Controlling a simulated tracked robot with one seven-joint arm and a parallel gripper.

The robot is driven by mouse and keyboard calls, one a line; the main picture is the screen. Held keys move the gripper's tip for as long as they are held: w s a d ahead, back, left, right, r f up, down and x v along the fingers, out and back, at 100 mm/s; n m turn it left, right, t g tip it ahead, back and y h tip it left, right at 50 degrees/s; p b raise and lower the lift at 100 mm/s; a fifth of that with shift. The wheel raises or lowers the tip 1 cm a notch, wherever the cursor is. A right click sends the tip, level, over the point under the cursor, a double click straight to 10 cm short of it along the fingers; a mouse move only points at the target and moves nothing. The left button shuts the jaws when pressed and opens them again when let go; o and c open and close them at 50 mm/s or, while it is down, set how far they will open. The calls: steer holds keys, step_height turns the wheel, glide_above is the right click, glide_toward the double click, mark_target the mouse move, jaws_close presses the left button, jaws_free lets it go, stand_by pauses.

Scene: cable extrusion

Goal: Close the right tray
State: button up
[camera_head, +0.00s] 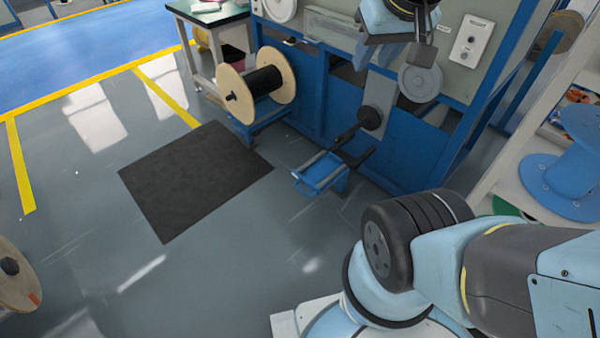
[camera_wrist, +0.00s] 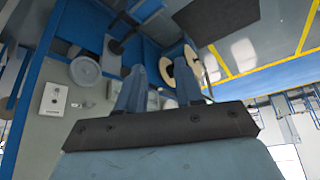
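My gripper (camera_head: 424,48) is at the top of the head view, in front of the machine's upper panel, above and to the right of the tray. In the wrist view, my gripper (camera_wrist: 161,70) shows two blue fingers apart with nothing held between them. The wrist view is turned upside down and shows the tray area only partly, near its top edge.
A wooden spool with black cable (camera_head: 264,81) sits on the machine's left side. A black mat (camera_head: 195,180) lies on the open floor at left. A shelf with a blue reel (camera_head: 568,165) stands at right. Another wooden spool (camera_head: 15,280) is at lower left.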

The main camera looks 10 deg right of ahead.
steer(key=shift+w, duration=0.25)
steer(key=shift+c, duration=0.7)
steer(key=w+f+g, duration=0.1)
steer(key=w, duration=0.1)
steer(key=w+f+n+h, duration=0.1)
steer(key=w, duration=0.2)
steer(key=w+d+f+n+g+h, duration=0.1)
steer(key=w, duration=0.2)
steer(key=shift+w+d+f+g, duration=0.1)
steer(key=shift+w+f+g, duration=0.1)
steer(key=shift+g, duration=0.1)
jaws_close()
steer(key=w+a+f+n+g+h, duration=0.1)
steer(key=w+a+f+n+h, duration=0.2)
steer(key=w+f, duration=0.85)
steer(key=w+a+f+n+g+h, duration=0.1)
steer(key=w+f+n+h, duration=0.3)
steer(key=w+f, duration=0.7)
steer(key=w+a+f+n, duration=0.25)
steer(key=f+n, duration=0.25)
steer(key=f, duration=0.8)
steer(key=n+t+h, duration=0.1)
steer(key=n+t, duration=0.4)
steer(key=n, duration=0.5)
glide_toward(315, 189)
steer(key=x, duration=0.5)
steer(key=shift+a+f, duration=0.25)
steer(key=shift+f, duration=0.1)
steer(key=shift+w+d, duration=0.4)
steer(key=shift+d, duration=0.2)
